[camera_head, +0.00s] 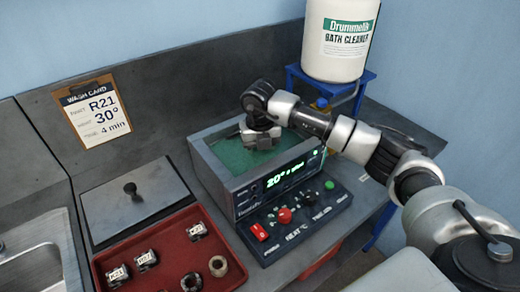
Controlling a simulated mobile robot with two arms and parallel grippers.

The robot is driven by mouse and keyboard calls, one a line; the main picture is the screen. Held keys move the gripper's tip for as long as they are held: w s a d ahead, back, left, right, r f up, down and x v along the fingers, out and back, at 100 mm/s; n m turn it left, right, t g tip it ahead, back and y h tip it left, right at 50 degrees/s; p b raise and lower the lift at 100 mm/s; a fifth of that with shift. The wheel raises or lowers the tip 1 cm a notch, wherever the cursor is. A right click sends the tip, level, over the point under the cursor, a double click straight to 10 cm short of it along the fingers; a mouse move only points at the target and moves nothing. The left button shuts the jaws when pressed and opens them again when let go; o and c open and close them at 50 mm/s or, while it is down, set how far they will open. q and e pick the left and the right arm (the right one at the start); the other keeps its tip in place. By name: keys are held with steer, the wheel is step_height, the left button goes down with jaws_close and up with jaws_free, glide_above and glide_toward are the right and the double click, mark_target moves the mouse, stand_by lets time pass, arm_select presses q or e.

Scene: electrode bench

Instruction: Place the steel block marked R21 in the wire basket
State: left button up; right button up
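My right gripper (262,138) reaches in from the right and points down over the open bath (222,172), which holds green liquid. Grey metal shows at its fingertips; I cannot tell whether this is the fingers alone or a held block. A wire basket cannot be made out; the arm and the bath's walls hide part of the inside. In the red tray lie three labelled steel blocks: one at the left (118,275), one beside it (147,261) and one farther back (197,231). Their markings are too small to read surely. My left gripper is out of view.
Two steel rings (218,266) also lie in the red tray (172,233). A dark lid (150,203) with a knob lies behind it. The control panel (297,218) fronts the bath; its display reads 20°. A wash card (95,112) reads R21, 30°, 4 min. A cleaner drum (340,45) stands behind.

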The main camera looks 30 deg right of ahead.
steer(key=o, duration=1.1)
steer(key=shift+f, duration=0.1)
steer(key=shift+r, duration=0.3)
step_height(320, 180, up, 12)
steer(key=b, duration=0.2)
steer(key=shift+b, duration=0.4)
steer(key=shift+f, duration=0.15)
